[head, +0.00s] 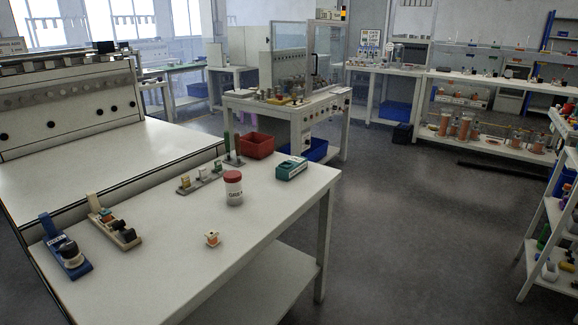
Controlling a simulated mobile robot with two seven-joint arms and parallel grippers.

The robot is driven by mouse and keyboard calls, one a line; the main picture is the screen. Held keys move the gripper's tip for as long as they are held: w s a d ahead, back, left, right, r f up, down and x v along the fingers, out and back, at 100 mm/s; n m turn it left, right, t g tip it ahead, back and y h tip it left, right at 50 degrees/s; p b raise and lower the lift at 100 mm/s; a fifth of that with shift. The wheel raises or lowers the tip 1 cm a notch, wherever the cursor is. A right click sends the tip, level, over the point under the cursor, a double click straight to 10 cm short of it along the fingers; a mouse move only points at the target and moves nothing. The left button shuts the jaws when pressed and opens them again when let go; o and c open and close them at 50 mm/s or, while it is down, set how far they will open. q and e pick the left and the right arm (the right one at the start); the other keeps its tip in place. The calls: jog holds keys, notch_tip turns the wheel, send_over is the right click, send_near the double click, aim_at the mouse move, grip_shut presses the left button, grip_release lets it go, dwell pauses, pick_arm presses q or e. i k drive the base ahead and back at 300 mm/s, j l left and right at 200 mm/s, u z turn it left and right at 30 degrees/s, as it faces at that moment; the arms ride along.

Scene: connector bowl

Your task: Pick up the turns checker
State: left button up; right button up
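No thing here is clearly readable as the turns checker. Candidates on the white table (180,283) are a blue device with a black-and-white round part (65,247) at the left, a beige device with a dark knob (113,223) beside it, and a small teal box (291,168) near the far right edge. The blue device has a label too small to read. The teal box has a pale label or panel, also unreadable. All three rest on the table, apart from one another. Neither of my grippers is in view.
A red-lidded white jar (233,188) stands mid-table, with a small coil-like part (212,239) nearer the front. A row of small parts (201,177) and a red bin (257,146) lie behind. The front table area is clear. Open floor (430,230) lies to the right.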

aim_at(285, 171)
jog(key=i+l+u, duration=0.25)
jog(key=i+l, duration=0.15)
jog(key=l, duration=0.3)
jog(key=i+l+u, duration=0.15)
jog(key=l, duration=0.2)
jog(key=i+l+u, duration=0.15)
jog(key=l, duration=0.25)
jog(key=i+l+u, duration=0.1)
jog(key=i+l, duration=0.15)
jog(key=l, duration=0.15)
jog(key=i+l+u, duration=0.15)
jog(key=l, duration=0.25)
